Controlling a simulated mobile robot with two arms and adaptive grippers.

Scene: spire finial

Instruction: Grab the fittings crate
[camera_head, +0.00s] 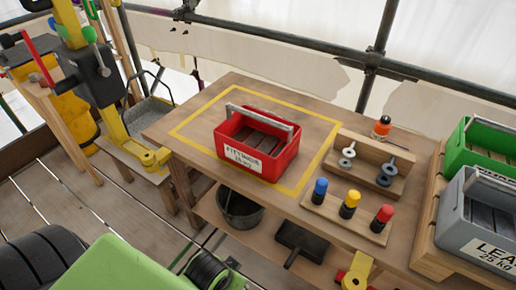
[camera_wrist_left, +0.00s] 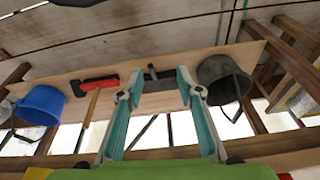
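The fittings crate (camera_head: 258,143) is a red open box with a grey bar handle across its top and a white label reading FITTINGS on its front. It stands upright inside the yellow outline on the wooden table (camera_head: 222,92). My left gripper (camera_wrist_left: 160,76) shows only in the left wrist view, with its two teal fingers spread apart and nothing between them. Behind the fingers is the lower shelf with its tools; the crate is not in that view. My right gripper is not in view.
A green crate (camera_head: 486,144) and a grey crate (camera_head: 477,222) stand at the right. Coloured pegs (camera_head: 349,204) and a fittings rack (camera_head: 375,165) are right of the outline. Below, the shelf holds a black bucket (camera_wrist_left: 223,80); a blue bucket (camera_wrist_left: 40,104) and red-headed hammer (camera_wrist_left: 95,88) also show.

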